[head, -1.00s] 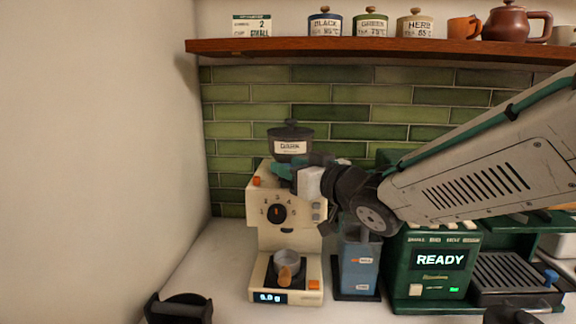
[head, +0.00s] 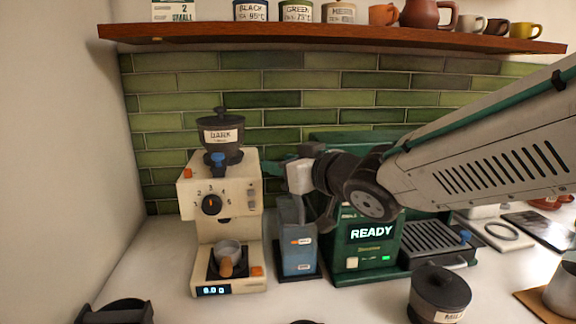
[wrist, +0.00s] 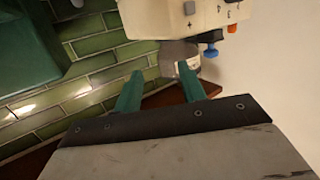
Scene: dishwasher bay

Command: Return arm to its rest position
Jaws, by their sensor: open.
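My gripper (head: 280,168) is at the end of my arm, which reaches in from the right of the head view. It is in front of the green tile wall, just right of the cream grinder (head: 219,187) and above the blue container (head: 297,245). In the wrist view my gripper (wrist: 160,82) shows two green fingers spread apart with nothing held between them. The grinder's dark hopper shows beyond the fingertips there. In the head view a small metal cup with a wooden handle (head: 228,254) sits on the grinder's lower platform.
A green coffee machine (head: 372,262) reading READY stands under my arm. A dark lidded jar (head: 440,290) is on the counter in front. A wooden shelf (head: 330,38) with canisters and cups runs above.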

